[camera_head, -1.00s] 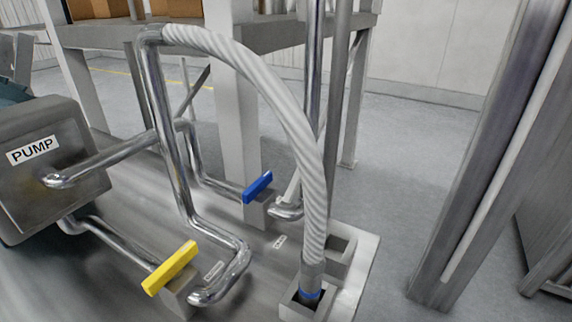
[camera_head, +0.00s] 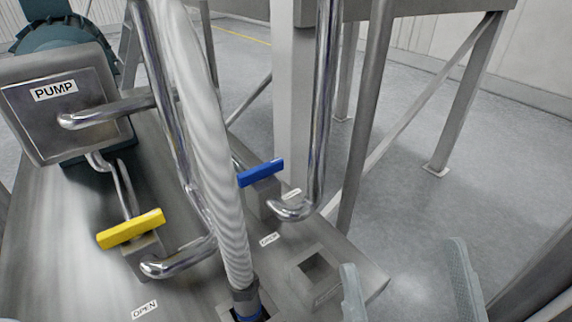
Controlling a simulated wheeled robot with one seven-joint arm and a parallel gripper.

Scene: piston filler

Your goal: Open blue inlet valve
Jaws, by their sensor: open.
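The blue inlet valve handle (camera_head: 260,173) sits on a small grey valve block near the middle of the view, beside a bent chrome pipe. The handle lies nearly crosswise in the picture, its right end tilted slightly up. A small white label (camera_head: 270,239) lies on the plate in front of it. My gripper (camera_head: 411,290) shows at the lower right as two grey fingers set wide apart. It is open and empty, apart from the blue handle, to its right and nearer to me.
A ribbed white hose (camera_head: 212,150) runs down left of the blue handle into a socket. A yellow valve handle (camera_head: 131,229) and the pump (camera_head: 62,105) are at left. An empty square socket (camera_head: 318,270) lies near the fingers. Steel legs stand behind; open floor is at right.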

